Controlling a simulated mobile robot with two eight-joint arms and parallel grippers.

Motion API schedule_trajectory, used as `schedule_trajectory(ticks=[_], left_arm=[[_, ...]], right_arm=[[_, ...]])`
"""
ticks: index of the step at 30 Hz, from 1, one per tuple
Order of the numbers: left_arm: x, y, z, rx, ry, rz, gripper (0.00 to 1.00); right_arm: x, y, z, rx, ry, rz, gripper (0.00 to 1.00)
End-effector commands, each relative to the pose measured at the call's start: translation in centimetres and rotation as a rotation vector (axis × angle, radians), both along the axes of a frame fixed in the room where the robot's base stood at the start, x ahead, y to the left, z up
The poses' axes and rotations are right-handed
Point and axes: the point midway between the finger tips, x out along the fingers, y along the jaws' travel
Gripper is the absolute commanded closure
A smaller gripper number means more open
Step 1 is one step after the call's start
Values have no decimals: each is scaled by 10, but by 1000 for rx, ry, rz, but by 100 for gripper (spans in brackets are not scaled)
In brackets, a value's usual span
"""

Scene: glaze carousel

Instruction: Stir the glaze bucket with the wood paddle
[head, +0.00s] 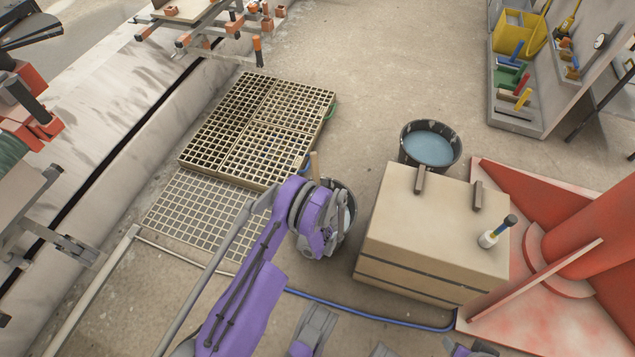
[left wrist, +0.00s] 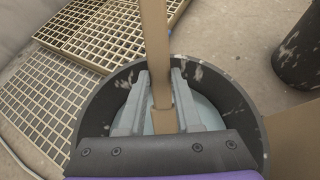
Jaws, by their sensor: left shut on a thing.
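My left gripper (head: 322,228) is over a dark glaze bucket (head: 349,197) on the floor and partly hides it. In the left wrist view my gripper (left wrist: 159,82) is shut on the wood paddle (left wrist: 154,40), with one grey finger on each side. The paddle stands nearly upright, and its top also shows in the head view (head: 315,165). Its lower end is inside the bucket (left wrist: 101,99), over or in pale glaze (left wrist: 208,112); I cannot tell how deep. My right gripper is not in view.
A second dark bucket (head: 428,146) with blue liquid stands behind a tan box (head: 430,235). Floor grates (head: 262,128) lie at left, a blue hose (head: 370,313) in front, a red stand (head: 560,250) at right.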

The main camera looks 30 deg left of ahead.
Motion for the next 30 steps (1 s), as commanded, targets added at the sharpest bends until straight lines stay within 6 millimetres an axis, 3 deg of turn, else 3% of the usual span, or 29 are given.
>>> schedule_trajectory(ticks=[30], left_arm=[[-32, -31, -72, 0, 0, -1, 100]], right_arm=[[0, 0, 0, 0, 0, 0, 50]])
